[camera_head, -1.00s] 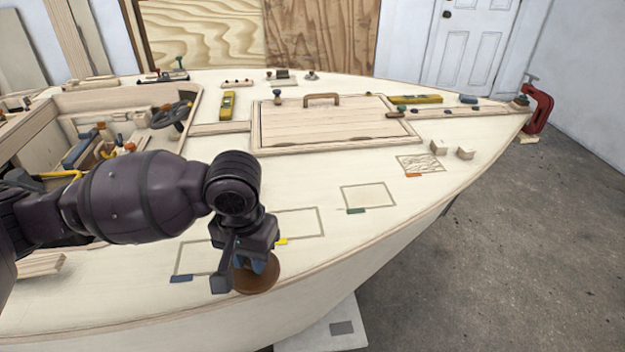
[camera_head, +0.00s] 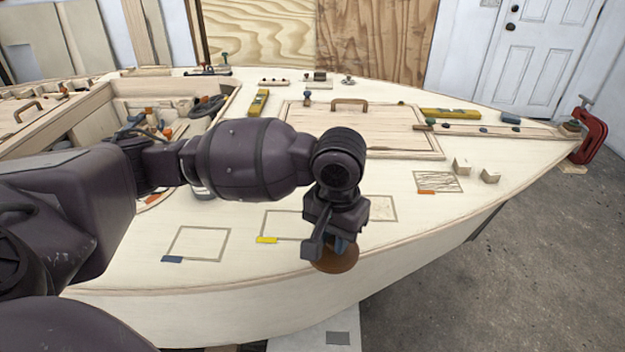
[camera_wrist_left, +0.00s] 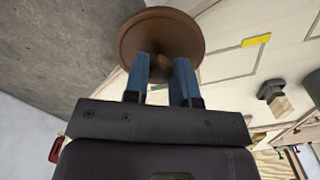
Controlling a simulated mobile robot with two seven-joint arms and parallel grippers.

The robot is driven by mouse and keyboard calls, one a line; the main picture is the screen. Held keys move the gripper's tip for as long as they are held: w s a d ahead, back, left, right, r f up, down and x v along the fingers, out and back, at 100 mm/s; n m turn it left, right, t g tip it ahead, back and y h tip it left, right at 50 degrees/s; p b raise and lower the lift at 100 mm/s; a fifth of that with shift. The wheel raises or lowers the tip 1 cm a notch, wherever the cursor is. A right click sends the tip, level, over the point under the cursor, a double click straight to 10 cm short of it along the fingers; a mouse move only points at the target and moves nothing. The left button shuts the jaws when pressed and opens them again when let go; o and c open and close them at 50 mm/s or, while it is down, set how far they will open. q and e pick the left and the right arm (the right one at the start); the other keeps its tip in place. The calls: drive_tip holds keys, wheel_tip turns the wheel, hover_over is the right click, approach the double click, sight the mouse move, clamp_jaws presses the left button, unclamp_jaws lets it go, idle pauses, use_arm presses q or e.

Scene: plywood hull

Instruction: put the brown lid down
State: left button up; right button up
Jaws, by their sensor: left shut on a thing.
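The brown lid (camera_head: 335,262) is a round disc with a small knob, held at the near edge of the pale deck. My left gripper (camera_head: 343,243) is shut on it. In the left wrist view, the blue fingers of the gripper (camera_wrist_left: 163,72) close on the knob of the lid (camera_wrist_left: 160,30). The lid looks clear of the deck, but the gap is hard to judge. My right gripper is not in view.
Outlined rectangles lie on the deck, one with a blue tag (camera_head: 172,259), one with a yellow tag (camera_head: 266,240); another (camera_head: 381,208) is partly hidden by my gripper. A hatched patch (camera_head: 438,182) has an orange tag. Two wooden blocks (camera_head: 462,167) stand near it.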

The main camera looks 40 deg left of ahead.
use_arm(q)
drive_tip(key=w+a+r+m, duration=0.4)
drive_tip(key=w+a+r, duration=0.3)
drive_tip(key=w+a, duration=0.35)
drive_tip(key=w+a+r+m, duration=0.3)
drive_tip(key=w+a+r, duration=0.4)
drive_tip(key=w+a, duration=0.3)
drive_tip(key=a+f+m+b, duration=0.1)
drive_tip(key=f, duration=0.4)
drive_tip(key=a+f+m+b, duration=0.1)
drive_tip(key=f+m, duration=0.1)
drive_tip(key=f, duration=0.3)
drive_tip(key=s+a+f+m+b, duration=0.1)
drive_tip(key=f, duration=0.4)
drive_tip(key=shift+f+m, duration=0.15)
drive_tip(key=shift+m, duration=0.25)
wheel_tip(320, 180, down, 6)
drive_tip(key=shift+r+b, duration=0.25)
drive_tip(key=shift+b, duration=0.65)
drive_tip(key=shift+r, duration=0.2)
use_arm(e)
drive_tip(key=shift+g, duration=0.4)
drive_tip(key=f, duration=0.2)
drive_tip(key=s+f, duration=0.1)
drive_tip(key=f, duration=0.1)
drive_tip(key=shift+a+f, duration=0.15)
